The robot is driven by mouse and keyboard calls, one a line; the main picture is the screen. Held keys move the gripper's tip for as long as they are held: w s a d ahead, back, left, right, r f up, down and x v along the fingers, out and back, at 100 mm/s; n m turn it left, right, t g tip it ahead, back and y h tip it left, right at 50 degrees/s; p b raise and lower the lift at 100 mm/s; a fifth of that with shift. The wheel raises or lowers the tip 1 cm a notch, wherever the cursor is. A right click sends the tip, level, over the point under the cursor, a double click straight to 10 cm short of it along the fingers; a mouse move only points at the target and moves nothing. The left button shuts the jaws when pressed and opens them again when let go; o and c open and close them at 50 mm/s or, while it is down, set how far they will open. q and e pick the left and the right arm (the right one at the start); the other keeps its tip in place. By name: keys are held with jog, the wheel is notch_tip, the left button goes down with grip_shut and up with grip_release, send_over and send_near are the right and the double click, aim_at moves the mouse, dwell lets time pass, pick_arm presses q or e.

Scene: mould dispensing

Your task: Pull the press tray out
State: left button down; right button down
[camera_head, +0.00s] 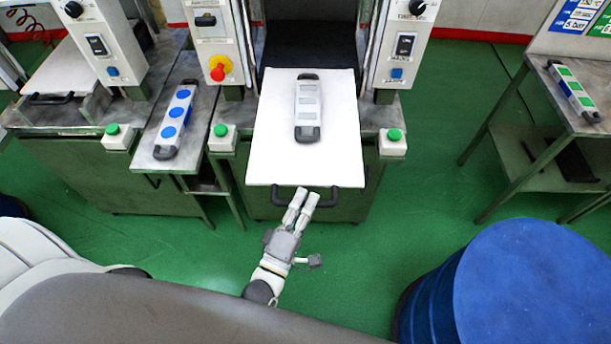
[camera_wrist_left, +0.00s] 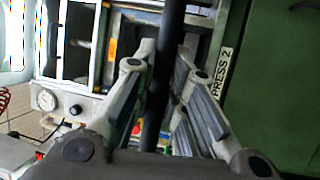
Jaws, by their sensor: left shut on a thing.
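The white press tray (camera_head: 275,160) sticks out of the middle press toward me, its front edge past the front of the green press table. A grey mould (camera_head: 308,108) with black end grips and pale rectangular inserts lies on it. A black handle (camera_head: 331,200) is on the tray's front edge. My left gripper (camera_head: 306,194) is at this handle, with its fingers shut on it. In the left wrist view the black handle bar (camera_wrist_left: 172,60) runs between the fingers of the left gripper (camera_wrist_left: 165,75). My right gripper is not in view.
Green buttons (camera_head: 221,131) (camera_head: 394,135) flank the tray. A mould with blue discs (camera_head: 175,120) lies on the left side table, one with green squares (camera_head: 572,90) on the right table (camera_head: 545,72). A blue drum (camera_head: 540,285) stands at lower right. Green floor is clear between.

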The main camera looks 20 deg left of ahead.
pick_arm(q)
jog(key=s+d, duration=0.2)
jog(key=s, duration=0.5)
jog(key=shift+f, duration=0.15)
jog(key=shift+s+d, duration=0.1)
jog(key=shift+s, duration=0.05)
jog(key=c, duration=1.6)
grip_release()
jog(key=shift+c, duration=0.2)
jog(key=shift+o, duration=0.9)
jog(key=shift+s, duration=0.2)
jog(key=shift+w, duration=0.15)
jog(key=v, duration=1.2)
